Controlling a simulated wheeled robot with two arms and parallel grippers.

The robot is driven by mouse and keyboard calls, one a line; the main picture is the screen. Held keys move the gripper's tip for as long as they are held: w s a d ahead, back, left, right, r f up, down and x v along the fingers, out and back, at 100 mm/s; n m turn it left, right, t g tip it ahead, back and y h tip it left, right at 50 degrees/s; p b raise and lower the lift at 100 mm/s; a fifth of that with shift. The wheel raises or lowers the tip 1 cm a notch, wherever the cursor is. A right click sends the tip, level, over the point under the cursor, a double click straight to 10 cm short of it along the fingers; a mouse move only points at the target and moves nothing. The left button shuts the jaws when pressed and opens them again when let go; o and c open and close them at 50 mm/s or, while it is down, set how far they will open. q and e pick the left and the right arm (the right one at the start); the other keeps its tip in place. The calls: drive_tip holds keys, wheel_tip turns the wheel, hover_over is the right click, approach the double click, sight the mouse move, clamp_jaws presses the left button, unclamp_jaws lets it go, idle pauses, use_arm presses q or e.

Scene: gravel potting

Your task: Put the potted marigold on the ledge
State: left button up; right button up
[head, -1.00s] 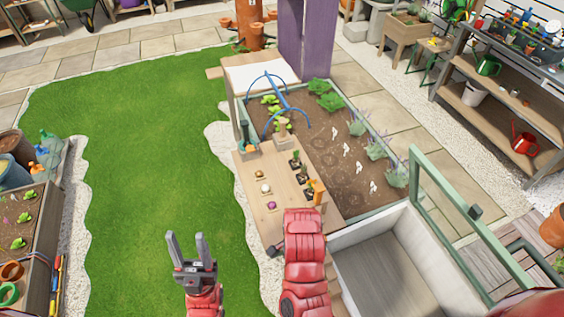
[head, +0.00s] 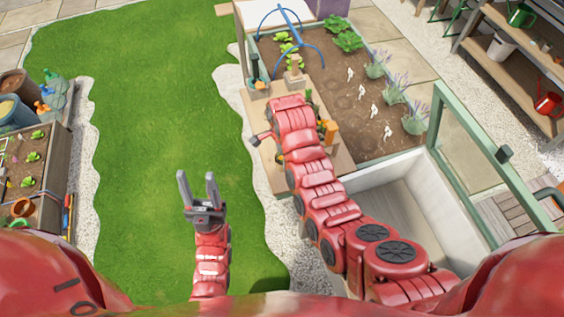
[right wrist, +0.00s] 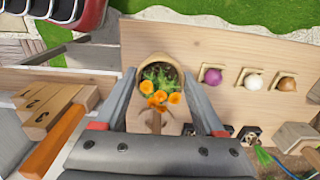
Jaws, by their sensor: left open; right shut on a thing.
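The potted marigold, orange flowers (right wrist: 160,98) in a tan pot (right wrist: 148,60), shows in the right wrist view. My right gripper (right wrist: 158,75) is shut on the pot, with one finger on each side. The pot is over or on the edge of a pale wooden board (right wrist: 220,45); I cannot tell whether it touches. My left gripper (head: 199,182) is open and empty above the grass. I cannot tell for sure which surface is the ledge.
An orange handle (right wrist: 52,143) lies near wooden blocks. A planted bed (head: 350,70) is behind; a cold frame with a raised glazed lid (head: 437,105) stands right.

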drive_tip(key=shift+w+r, duration=0.1)
drive_tip(key=shift+w, duration=0.05)
drive_tip(key=shift+f+p, duration=0.25)
drive_tip(key=shift+p, duration=0.15)
wheel_tip(320, 180, down, 3)
drive_tip(key=shift+a+r+p, duration=0.1)
drive_tip(key=shift+r+p, duration=0.1)
drive_tip(key=shift+p, duration=0.55)
drive_tip(key=shift+f, duration=0.2)
drive_tip(key=shift+f, duration=0.15)
drive_tip(key=shift+f+b, duration=0.15)
drive_tip(key=shift+b, duration=0.2)
drive_tip(key=o, duration=1.4)
